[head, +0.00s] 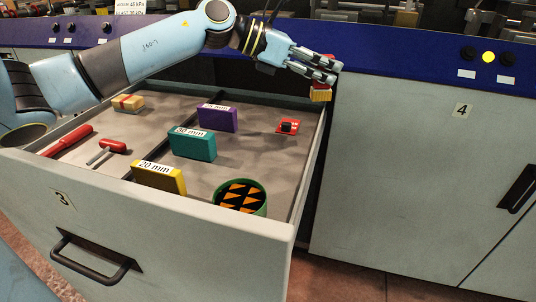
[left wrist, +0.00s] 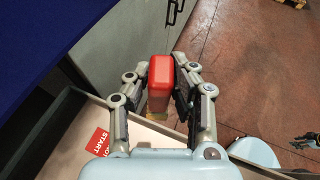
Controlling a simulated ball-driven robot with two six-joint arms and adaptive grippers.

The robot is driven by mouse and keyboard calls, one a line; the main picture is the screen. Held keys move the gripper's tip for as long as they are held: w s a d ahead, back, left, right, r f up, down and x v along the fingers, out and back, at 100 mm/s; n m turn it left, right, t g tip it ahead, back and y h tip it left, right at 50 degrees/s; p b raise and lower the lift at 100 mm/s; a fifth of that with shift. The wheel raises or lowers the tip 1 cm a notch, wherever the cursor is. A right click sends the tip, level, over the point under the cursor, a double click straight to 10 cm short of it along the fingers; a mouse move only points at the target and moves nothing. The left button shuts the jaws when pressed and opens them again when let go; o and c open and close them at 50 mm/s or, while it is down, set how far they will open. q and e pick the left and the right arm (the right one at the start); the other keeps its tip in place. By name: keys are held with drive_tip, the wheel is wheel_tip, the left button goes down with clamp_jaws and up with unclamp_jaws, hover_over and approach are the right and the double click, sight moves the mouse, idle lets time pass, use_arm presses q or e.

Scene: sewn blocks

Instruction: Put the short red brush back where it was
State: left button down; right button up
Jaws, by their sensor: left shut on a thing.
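The short red brush, with a red back and pale yellow bristles, is in my left gripper (head: 326,72). In the head view its bristles (head: 320,96) hang below the fingers, at the drawer's far right corner. In the left wrist view its red back (left wrist: 160,82) sits between the two fingers of my left gripper (left wrist: 162,80). The open drawer (head: 170,228) marked 3 lies below. What looks like part of my right gripper (left wrist: 306,140) shows small at the right edge of the left wrist view; its fingers are unclear.
The drawer holds purple (head: 218,118), teal (head: 192,144) and yellow (head: 158,177) labelled blocks, a green round container (head: 240,196), a red card (head: 281,126), a red-banded pale block (head: 128,102) and red-handled tools (head: 68,140). Cabinet 4 (head: 420,170) stands right. Bare drawer floor shows between items.

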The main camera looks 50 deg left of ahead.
use_arm(q)
drive_tip(key=s+a+f, duration=0.1)
drive_tip(key=s+f, duration=0.2)
drive_tip(key=s+a+f+p, duration=0.1)
drive_tip(key=s+f, duration=0.3)
drive_tip(key=s+a+f+p, duration=0.1)
drive_tip(key=s+f, duration=0.2)
drive_tip(key=f, duration=0.1)
drive_tip(key=shift+s+f, duration=0.2)
drive_tip(key=shift+f, duration=0.3)
drive_tip(key=shift+f, duration=0.1)
drive_tip(key=c, duration=1.2)
unclamp_jaws()
drive_tip(key=shift+o, duration=0.2)
